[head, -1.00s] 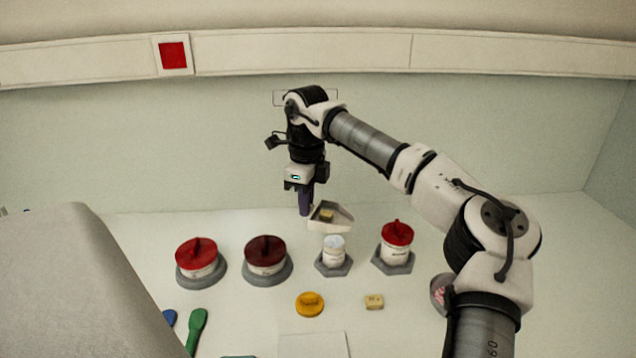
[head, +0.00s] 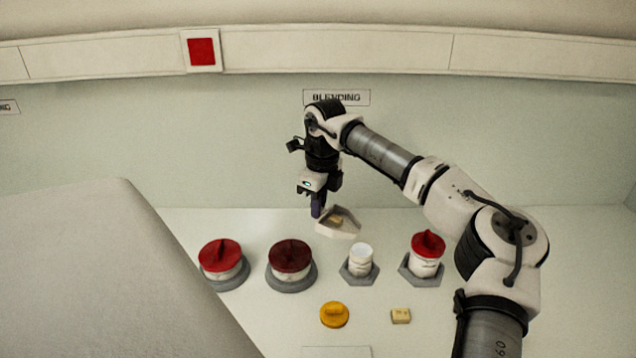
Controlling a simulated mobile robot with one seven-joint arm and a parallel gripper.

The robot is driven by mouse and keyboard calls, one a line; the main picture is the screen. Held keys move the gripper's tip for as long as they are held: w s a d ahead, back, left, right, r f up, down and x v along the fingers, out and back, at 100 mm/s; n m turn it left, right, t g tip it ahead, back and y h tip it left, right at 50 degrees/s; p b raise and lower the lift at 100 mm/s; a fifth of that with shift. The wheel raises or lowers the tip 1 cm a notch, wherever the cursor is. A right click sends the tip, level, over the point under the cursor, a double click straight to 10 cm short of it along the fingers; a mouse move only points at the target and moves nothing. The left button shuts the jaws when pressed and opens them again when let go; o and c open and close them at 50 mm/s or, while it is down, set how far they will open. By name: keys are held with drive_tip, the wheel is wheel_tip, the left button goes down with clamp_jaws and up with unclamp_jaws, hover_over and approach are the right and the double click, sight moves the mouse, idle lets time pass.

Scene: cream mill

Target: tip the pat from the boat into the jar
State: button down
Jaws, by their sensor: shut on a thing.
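The pat (head: 337,219), a small yellowish block, lies inside the boat. The boat looks slightly tilted, with its wide end to the right. The open white jar (head: 360,262) stands upright in a grey hexagonal base just below and to the right of the boat. The boat is apart from the jar, and I cannot tell how high above it. The fingertips are partly hidden by the boat's handle.
Two red-lidded jars (head: 221,258) (head: 290,257) on round grey bases stand at left, and another red-lidded jar (head: 427,252) stands right. A yellow lid (head: 334,315) and a small pale block (head: 401,316) lie in front. A large grey body covers the lower left.

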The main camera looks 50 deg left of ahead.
drive_tip(key=shift+w+d+f+y+b, duration=0.15)
drive_tip(key=shift+f+y+b, duration=0.35)
drive_tip(key=shift+b, duration=0.75)
drive_tip(key=shift+w+d+r+g+y+b, duration=0.15)
drive_tip(key=shift+d+r+g+y+b, duration=0.35)
drive_tip(key=shift+y+b, duration=0.75)
drive_tip(key=shift+w+d+r+g+y+b, duration=0.15)
drive_tip(key=shift+d+r+g+y+b, duration=0.35)
drive_tip(key=shift+b, duration=1.4)
drive_tip(key=shift+w+d+r+g+y+b, duration=0.25)
drive_tip(key=shift+d+r+y+b, duration=0.2)
drive_tip(key=shift+d+y+b, duration=0.55)
drive_tip(key=shift+w+d+r+g+y+b, duration=0.3)
drive_tip(key=shift+d+r+y+b, duration=0.15)
drive_tip(key=shift+y+b, duration=0.6)
drive_tip(key=shift+w+d+r+g+y+b, duration=0.35)
drive_tip(key=shift+d+y+b, duration=0.4)
drive_tip(key=shift+b, duration=0.55)
drive_tip(key=shift+s+r, duration=0.1)
drive_tip(key=shift+r, duration=0.05)
wheel_tip(320, 180, up, 3)
drive_tip(key=shift+p, duration=1.2)
